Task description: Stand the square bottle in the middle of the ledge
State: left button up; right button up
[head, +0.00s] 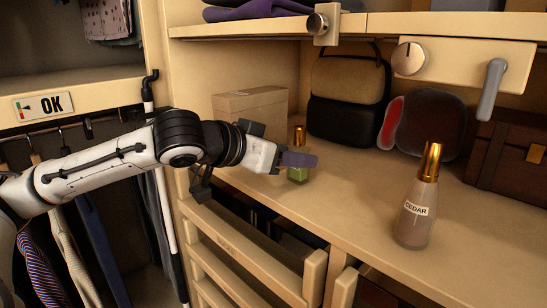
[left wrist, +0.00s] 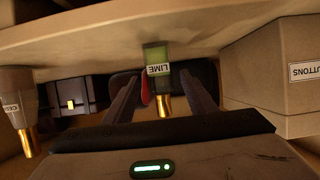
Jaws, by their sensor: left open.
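The square bottle is green with a gold cap and a LIME label. It stands upright on the wooden ledge (head: 350,195), near the front edge left of the ledge's middle. In the head view its green body (head: 298,175) is partly hidden by my left gripper (head: 296,160). In the left wrist view, which is upside down, the bottle (left wrist: 156,56) appears between the two spread fingers of my left gripper (left wrist: 159,77). The gripper is open, with a gap on both sides of the bottle. I cannot tell how deep the bottle sits between the fingers. My right gripper is not in view.
A CEDAR bottle (head: 416,210) stands at the ledge's right front. A beige BUTTONS box (head: 250,108), black-and-tan bag (head: 348,100), dark rounded item (head: 432,125) and brown case (head: 510,160) line the back. A knob (head: 408,59) and grey handle (head: 491,88) are above. The ledge's middle is bare.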

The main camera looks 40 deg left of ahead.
pick_arm(q)
jog(key=shift+s+a+b, duration=0.25)
jog(key=shift+s+b, duration=0.45)
jog(key=shift+b, duration=0.15)
jog(key=shift+d+b+v, duration=0.25)
jog(key=shift+b+v, duration=0.95)
jog(key=shift+v, duration=0.05)
jog(key=shift+s+r+b, duration=0.45)
jog(key=shift+s, duration=0.15)
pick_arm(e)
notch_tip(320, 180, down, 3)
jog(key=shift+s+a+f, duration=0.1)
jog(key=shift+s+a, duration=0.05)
